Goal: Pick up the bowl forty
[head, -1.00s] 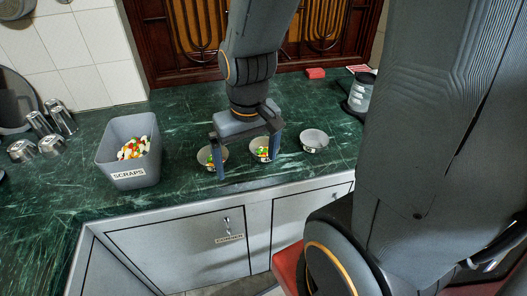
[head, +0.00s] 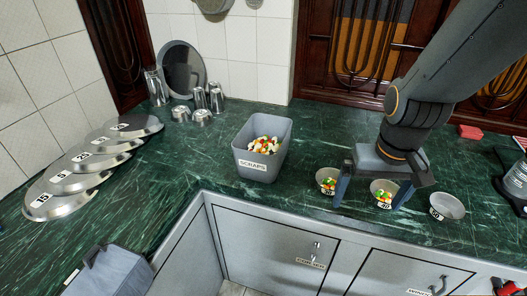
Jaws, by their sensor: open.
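The bowl forty (head: 383,193) is a small grey bowl with a "40" label on its front, holding colourful food pieces. It stands on the green counter in the head view. My gripper (head: 367,208) is open and pointing down over it. The left finger is between this bowl and the bowl to its left; the right finger is by its right side. I cannot tell whether either finger touches the bowl.
A similar filled bowl (head: 327,181) stands close on the left and an empty-looking bowl (head: 447,207) on the right. The grey scraps bin (head: 263,171) holds food pieces. Numbered metal lids (head: 60,205) lie at the far left. Bare counter lies between bin and lids.

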